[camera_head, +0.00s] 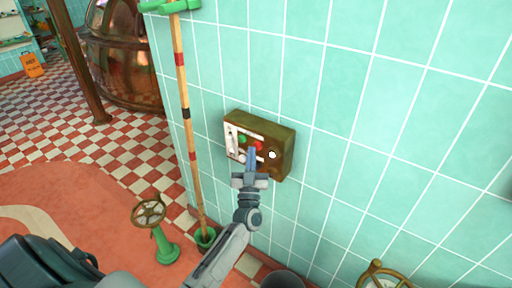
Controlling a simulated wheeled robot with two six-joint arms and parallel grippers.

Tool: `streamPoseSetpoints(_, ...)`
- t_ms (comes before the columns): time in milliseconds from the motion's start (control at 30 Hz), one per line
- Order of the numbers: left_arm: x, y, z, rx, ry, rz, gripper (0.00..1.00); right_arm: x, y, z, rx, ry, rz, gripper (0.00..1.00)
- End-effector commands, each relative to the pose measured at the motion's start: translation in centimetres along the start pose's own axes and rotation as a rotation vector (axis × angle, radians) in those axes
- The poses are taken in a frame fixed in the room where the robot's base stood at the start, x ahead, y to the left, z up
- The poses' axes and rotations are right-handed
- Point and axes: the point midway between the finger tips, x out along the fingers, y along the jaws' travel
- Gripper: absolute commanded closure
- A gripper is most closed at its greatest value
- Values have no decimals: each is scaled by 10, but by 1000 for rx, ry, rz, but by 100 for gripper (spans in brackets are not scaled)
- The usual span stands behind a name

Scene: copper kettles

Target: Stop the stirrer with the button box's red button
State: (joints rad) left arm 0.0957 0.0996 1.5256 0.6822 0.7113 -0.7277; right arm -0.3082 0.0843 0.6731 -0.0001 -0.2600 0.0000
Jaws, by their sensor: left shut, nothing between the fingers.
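The button box (270,132) is a brown box on the teal tiled wall, with a pale front plate. A green button (242,139) sits on its left part, and the red button (259,146) is near the middle. A white round knob (272,155) is to the right of the red one. My left gripper (251,153) is shut and empty, its fingertips just in front of the box, beside and slightly below the red button. I cannot tell whether the tips touch it. My right gripper is not in view. The stirrer cannot be made out.
A striped pole (181,90) stands against the wall in a green foot, left of the box. A handwheel on a green stand (160,235) is at lower left, and another handwheel (385,277) at lower right. A copper kettle (122,55) stands far back left.

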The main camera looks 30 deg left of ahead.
Motion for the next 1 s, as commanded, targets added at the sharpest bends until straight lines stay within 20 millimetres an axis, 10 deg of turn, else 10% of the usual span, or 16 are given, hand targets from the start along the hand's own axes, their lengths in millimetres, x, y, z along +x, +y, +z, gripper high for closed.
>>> streamPoseSetpoints(1000, 6, 5, 5, 0, 0, 0, 100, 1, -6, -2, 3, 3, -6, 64)
